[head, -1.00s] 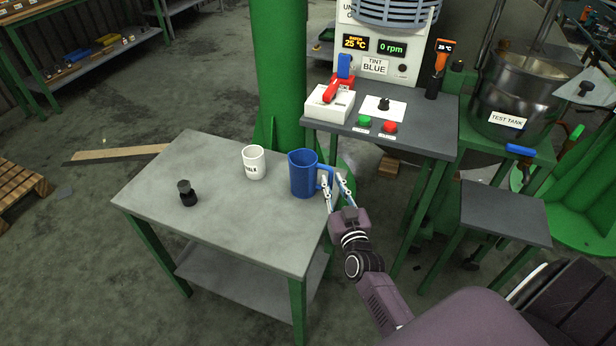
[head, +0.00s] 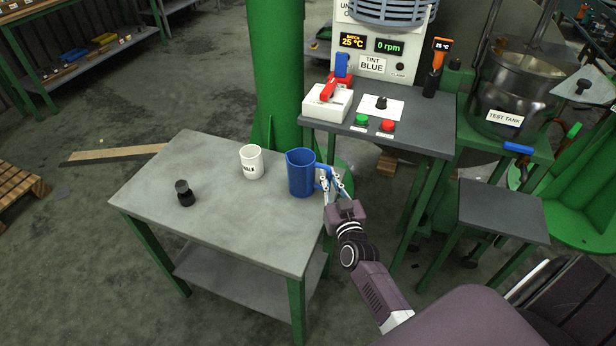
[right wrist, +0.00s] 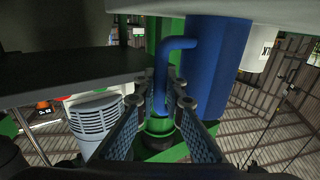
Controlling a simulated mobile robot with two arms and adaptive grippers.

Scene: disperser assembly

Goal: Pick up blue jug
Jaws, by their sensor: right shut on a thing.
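The blue jug (head: 301,174) stands upright at the right edge of the grey table (head: 222,222), its handle on the right side. My right gripper (head: 329,181) is shut on the jug's handle in the head view. In the right wrist view the jug (right wrist: 214,65) fills the upper middle, with its handle between the two fingers of my right gripper (right wrist: 161,100). I cannot tell from the frames whether the jug has left the tabletop. My left gripper is not in view.
A white mug (head: 251,162) stands just left of the jug. A small black object (head: 185,193) stands farther left on the table. A control bench (head: 418,129) with buttons stands behind right. A green column (head: 279,75) rises behind the table. The table's front is clear.

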